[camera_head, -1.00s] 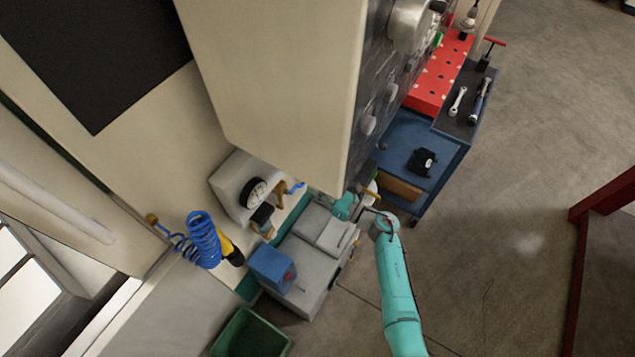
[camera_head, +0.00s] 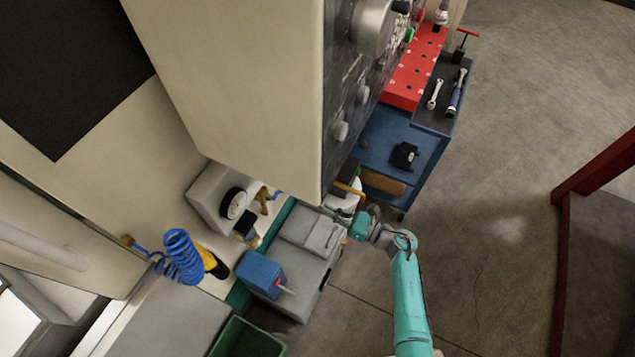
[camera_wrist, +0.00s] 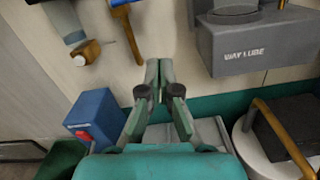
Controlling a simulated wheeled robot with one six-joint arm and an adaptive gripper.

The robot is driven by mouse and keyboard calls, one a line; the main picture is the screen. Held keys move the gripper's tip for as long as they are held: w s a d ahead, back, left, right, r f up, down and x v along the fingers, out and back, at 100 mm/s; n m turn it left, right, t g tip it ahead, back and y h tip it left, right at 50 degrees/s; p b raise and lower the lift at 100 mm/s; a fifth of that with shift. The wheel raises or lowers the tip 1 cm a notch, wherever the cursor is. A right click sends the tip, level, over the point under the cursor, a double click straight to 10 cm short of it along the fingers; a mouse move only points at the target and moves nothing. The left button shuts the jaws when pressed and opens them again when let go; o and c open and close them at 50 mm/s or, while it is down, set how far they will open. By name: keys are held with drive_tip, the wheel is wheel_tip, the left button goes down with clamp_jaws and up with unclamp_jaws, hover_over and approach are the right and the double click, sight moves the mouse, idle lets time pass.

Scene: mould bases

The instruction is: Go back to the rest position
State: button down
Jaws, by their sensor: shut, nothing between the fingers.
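My gripper (camera_wrist: 159,75) is shut and empty in the wrist view, its two fingers together in front of a pale cabinet wall. In the head view my turquoise arm reaches up from the bottom, and its wrist end is beside the right edge of the grey mould base (camera_head: 295,268). The fingertips are hard to make out there. A smaller grey block (camera_head: 310,232) lies on top of the mould base. A blue box (camera_head: 262,273) with a red part sits at its left; the blue box also shows at lower left in the wrist view (camera_wrist: 97,112).
A grey "WAY LUBE" box (camera_wrist: 250,45) is on the wall at upper right. A blue cart (camera_head: 415,140) with a red perforated block (camera_head: 412,75) stands behind. A green bin (camera_head: 247,340) is at the bottom. A large cream machine housing (camera_head: 230,80) overhangs; open floor lies right.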

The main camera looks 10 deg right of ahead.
drive_tip(key=s+d+r+n+t+h, duration=0.1)
drive_tip(key=s+d+r+n+h, duration=0.2)
drive_tip(key=s, duration=1)
drive_tip(key=s+d+r+n+t+h, duration=0.2)
drive_tip(key=s+r+n+h, duration=0.5)
drive_tip(key=s+r+n, duration=0.4)
drive_tip(key=s+d+r+n+t+h, duration=0.1)
drive_tip(key=s+d+r+n+h, duration=0.3)
drive_tip(key=s+r+n, duration=0.3)
drive_tip(key=shift+s+d+n+h, duration=0.35)
drive_tip(key=shift+s+n+h, duration=0.35)
drive_tip(key=shift+s+n, duration=2.75)
drive_tip(key=shift+s+m, duration=0.55)
